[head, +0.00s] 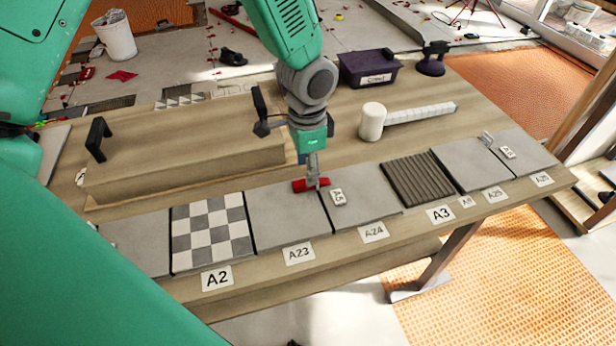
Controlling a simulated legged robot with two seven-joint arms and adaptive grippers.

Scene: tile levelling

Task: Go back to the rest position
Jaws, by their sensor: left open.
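My left gripper (314,168) points down over the seam between two grey tiles, A23 (285,220) and A24 (362,200). It is open. A small red piece (310,185) lies at the far part of that seam, right at the fingertips. The fingers partly cover it, and I cannot tell whether they touch it. A small tag marked A5 (338,197) lies on the tile just right of the fingers. My right gripper is not in view.
A long wooden box (180,165) with black handles stands left of the gripper. A checkered tile (210,230) and a ribbed tile (420,178) lie in the front row.

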